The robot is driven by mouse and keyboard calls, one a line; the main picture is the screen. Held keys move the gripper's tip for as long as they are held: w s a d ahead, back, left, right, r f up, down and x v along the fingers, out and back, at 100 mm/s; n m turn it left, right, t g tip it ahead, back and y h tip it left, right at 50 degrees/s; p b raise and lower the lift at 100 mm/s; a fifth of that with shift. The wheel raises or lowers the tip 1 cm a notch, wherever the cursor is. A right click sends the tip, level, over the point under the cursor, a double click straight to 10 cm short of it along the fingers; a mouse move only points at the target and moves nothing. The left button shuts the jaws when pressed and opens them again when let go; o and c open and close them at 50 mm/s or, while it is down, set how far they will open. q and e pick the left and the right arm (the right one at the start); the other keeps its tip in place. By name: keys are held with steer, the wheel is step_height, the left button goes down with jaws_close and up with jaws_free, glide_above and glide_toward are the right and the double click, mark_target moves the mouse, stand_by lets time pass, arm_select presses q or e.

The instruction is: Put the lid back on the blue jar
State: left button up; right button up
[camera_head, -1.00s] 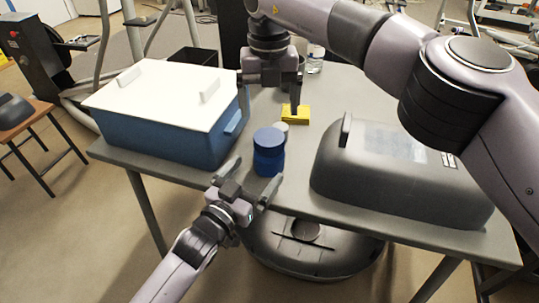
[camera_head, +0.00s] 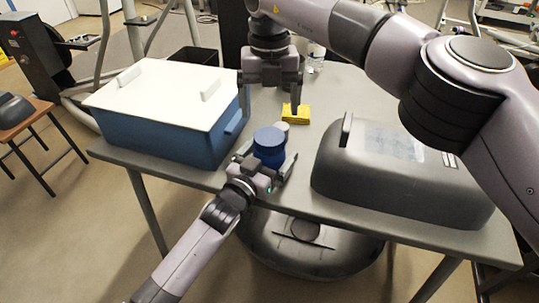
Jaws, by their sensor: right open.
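The blue jar (camera_head: 269,157) stands upright near the front edge of the grey table. Its top is a flat blue disc (camera_head: 268,137); I cannot tell for sure whether this is the lid. A pale round thing (camera_head: 282,127) shows just behind the jar, mostly hidden by it. My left gripper (camera_head: 268,158) is open at the front of the jar, with one finger on each side of it; contact is unclear. My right gripper (camera_head: 270,105) is open and points down behind the jar, with its right finger in front of or over the yellow block (camera_head: 296,117).
A blue box with a white cover (camera_head: 160,90) stands on the left of the table (camera_head: 215,178). A dark grey domed case (camera_head: 390,190) fills the right front. A clear bottle (camera_head: 316,62) stands at the back. Some tabletop between jar and case is bare.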

mark_target(270, 136)
arm_select(q)
jaws_close()
arm_select(e)
steer(key=n, duration=1.3)
steer(key=shift+n, duration=0.3)
steer(key=n, duration=1.3)
steer(key=shift+f, duration=0.1)
steer(key=shift+f, duration=3.9)
